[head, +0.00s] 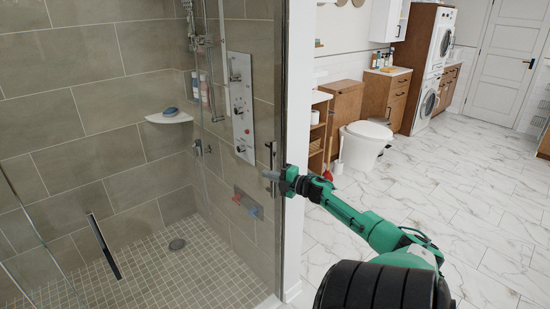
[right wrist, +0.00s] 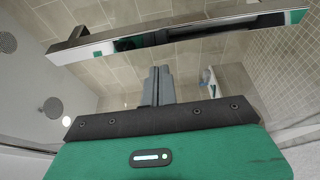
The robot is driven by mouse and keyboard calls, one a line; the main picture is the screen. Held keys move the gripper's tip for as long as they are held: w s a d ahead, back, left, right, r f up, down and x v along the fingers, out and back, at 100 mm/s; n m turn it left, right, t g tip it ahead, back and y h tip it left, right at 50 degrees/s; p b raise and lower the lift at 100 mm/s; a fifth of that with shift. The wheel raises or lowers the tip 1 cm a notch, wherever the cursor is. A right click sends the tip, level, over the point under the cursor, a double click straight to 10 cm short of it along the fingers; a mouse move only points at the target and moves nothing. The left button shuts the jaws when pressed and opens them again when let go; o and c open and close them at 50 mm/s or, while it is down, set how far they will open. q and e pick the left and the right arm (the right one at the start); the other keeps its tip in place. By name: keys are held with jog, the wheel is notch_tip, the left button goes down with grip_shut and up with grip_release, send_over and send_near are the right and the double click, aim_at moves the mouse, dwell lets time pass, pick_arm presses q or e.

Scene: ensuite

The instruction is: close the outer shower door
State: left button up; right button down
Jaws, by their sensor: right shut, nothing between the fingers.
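The shower has clear glass panels; which one is the outer door is hard to tell. One glass panel ends in a vertical edge (head: 284,120) at the middle of the head view. A dark upright handle (head: 270,156) shows near that edge. My right gripper (head: 267,175) is shut and empty, its tips beside the lower part of this handle. In the right wrist view a long shiny handle bar (right wrist: 170,38) crosses above the shut grey fingers (right wrist: 158,72); contact cannot be told. A second dark handle bar (head: 104,247) shows at lower left. My left gripper is not in view.
Inside the shower are a corner shelf (head: 168,117), a control panel (head: 241,108) and a floor drain (head: 177,244). A toilet (head: 363,144) and wooden cabinets (head: 388,95) stand at the back right. The marble floor (head: 480,210) at right is clear.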

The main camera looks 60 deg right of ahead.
pick_arm(q)
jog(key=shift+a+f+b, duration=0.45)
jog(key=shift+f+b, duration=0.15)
jog(key=shift+b, duration=0.1)
pick_arm(e)
jog(key=s+a, duration=0.1)
jog(key=s, duration=0.8)
jog(key=shift+s+r, duration=0.2)
jog(key=shift+s, duration=0.2)
jog(key=shift+a, duration=0.1)
